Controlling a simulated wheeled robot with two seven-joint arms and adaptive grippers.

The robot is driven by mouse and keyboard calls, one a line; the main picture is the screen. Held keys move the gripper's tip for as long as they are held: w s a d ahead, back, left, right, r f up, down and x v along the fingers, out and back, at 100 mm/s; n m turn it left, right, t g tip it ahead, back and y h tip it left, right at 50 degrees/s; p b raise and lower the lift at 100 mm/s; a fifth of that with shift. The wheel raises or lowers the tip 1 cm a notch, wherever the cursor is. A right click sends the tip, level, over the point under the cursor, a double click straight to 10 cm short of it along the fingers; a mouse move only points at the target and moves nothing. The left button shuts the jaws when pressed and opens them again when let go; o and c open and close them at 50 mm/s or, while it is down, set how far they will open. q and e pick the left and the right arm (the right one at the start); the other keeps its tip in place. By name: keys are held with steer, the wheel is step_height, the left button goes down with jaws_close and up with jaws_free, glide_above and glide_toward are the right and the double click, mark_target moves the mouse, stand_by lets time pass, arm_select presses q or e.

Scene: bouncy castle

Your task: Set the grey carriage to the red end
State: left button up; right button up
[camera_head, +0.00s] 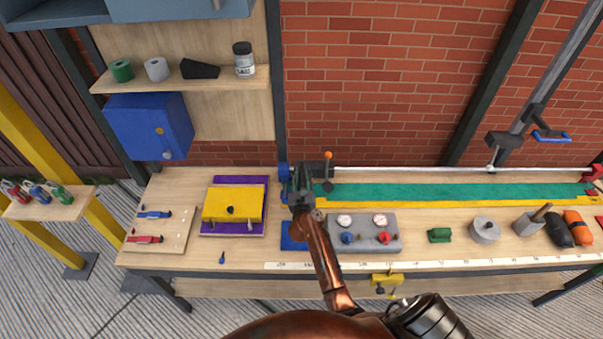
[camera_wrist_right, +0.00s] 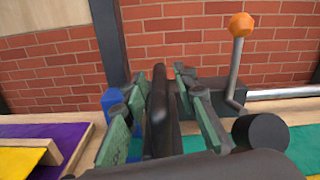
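The grey carriage (camera_head: 319,169) sits at the left end of the rail (camera_head: 440,169) along the back of the bench, beside the blue end (camera_head: 284,172). A lever with an orange knob (camera_head: 328,155) stands up from it. The red end (camera_head: 592,174) is at the far right. My right gripper (camera_head: 301,190) is at the carriage and hides part of it. In the right wrist view its green-padded fingers (camera_wrist_right: 160,92) stand either side of a dark upright handle (camera_wrist_right: 160,120), with gaps visible. The lever knob (camera_wrist_right: 241,24) is right of them. My left gripper is not in view.
A teal strip (camera_head: 440,192) and yellow strip (camera_head: 440,203) run below the rail. A grey gauge box (camera_head: 364,243) and a green block (camera_head: 440,235) stand in front. A yellow block (camera_head: 232,204) lies left. A grey arm with a blue handle (camera_head: 551,136) hangs above the right end.

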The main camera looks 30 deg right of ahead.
jaws_close()
stand_by(0.5)
